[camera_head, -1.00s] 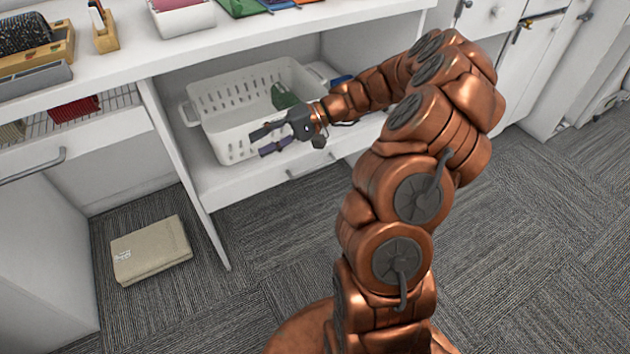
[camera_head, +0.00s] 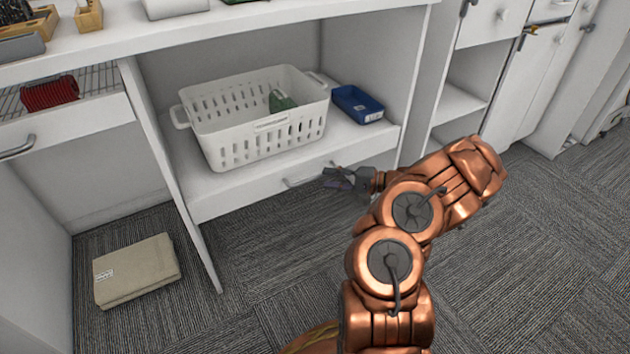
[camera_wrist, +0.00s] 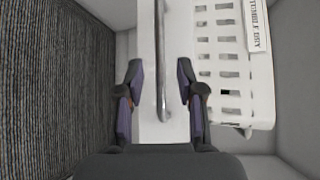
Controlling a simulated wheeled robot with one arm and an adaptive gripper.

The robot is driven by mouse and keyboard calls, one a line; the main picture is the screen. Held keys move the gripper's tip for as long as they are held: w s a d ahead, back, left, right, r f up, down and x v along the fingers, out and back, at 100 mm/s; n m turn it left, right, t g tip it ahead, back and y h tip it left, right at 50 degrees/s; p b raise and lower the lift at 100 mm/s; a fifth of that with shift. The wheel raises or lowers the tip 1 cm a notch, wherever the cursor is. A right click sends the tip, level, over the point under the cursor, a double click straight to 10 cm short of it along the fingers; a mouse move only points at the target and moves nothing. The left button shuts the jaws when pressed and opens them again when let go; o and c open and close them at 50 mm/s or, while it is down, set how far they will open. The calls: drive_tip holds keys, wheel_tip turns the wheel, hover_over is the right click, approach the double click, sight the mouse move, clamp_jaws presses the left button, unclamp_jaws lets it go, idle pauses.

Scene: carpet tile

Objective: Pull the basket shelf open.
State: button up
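The basket shelf (camera_head: 356,137) is a white board with a white front panel, low in the cabinet. A slim metal bar handle (camera_head: 304,180) runs along its front. A white slatted basket (camera_head: 258,138) stands on it. My gripper (camera_head: 333,177) is at the right end of the handle, in front of the panel. In the wrist view my gripper (camera_wrist: 160,76) is open, and the handle (camera_wrist: 161,45) lies between its two fingers, with a visible gap on each side. The basket (camera_wrist: 232,75) shows on the right there, with a label on it.
A blue tray (camera_head: 357,104) sits on the shelf right of the basket, and a green item (camera_head: 281,101) lies in the basket. A beige folded cloth (camera_head: 136,270) lies on the carpet at left. A wire drawer with a red item (camera_head: 49,92) is at left. Carpet before the shelf is clear.

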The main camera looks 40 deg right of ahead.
sight(315, 178)
drive_tip(key=shift+b+x, duration=0.7)
drive_tip(key=shift+x, duration=1.9)
clamp_jaws()
